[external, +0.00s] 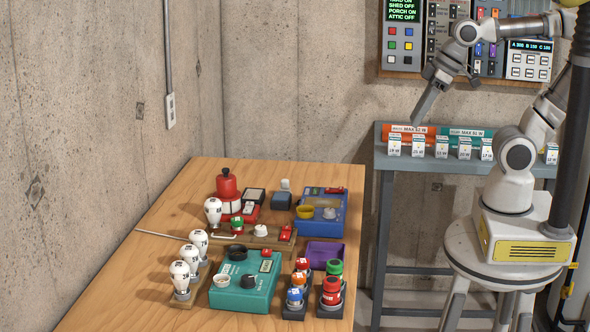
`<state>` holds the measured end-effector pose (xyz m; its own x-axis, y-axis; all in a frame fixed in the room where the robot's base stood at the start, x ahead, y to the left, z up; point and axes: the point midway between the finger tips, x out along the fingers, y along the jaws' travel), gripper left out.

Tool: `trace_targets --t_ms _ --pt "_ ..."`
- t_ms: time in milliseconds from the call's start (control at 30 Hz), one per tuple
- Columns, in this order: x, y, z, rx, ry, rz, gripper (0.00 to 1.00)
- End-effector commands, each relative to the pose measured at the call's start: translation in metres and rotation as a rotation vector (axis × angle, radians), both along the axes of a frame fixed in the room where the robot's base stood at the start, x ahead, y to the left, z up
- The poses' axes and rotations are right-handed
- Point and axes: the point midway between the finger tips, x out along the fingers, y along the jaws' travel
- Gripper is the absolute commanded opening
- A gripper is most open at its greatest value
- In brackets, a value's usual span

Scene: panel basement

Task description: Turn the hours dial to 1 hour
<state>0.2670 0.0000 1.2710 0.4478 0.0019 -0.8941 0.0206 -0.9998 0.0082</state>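The lettering on the dials is too small to read, so I cannot tell which one is the hours dial. My gripper (420,116) is raised in front of the back wall, right of the table and apart from all the dials. It points down and left. Its fingers are seen edge-on, so their opening cannot be judged.
White bulb-shaped pieces (180,275) stand at the table's left edge. Red, blue and green capped pieces (332,290) stand at the front right. A grey shelf (440,167) with small labelled boxes stands below my gripper. A wall panel (404,38) hangs behind.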

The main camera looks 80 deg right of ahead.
Motion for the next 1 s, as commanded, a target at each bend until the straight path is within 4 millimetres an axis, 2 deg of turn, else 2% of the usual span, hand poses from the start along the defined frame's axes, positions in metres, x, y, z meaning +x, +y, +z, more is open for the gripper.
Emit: trace_targets --t_ms 33,100,300,467,767,1000 --pt "0.013 0.000 0.006 -0.003 0.017 0.011 0.58" --pt "0.032 0.000 0.013 -0.010 0.042 0.026 0.69" --pt "0.091 -0.001 0.029 -0.027 0.108 0.077 0.69" --pt "0.140 -0.002 0.030 -0.040 0.160 0.119 0.69" --pt "0.232 -0.004 0.007 -0.061 0.257 0.199 0.69" --pt "0.299 -0.005 -0.036 -0.076 0.336 0.267 0.69"
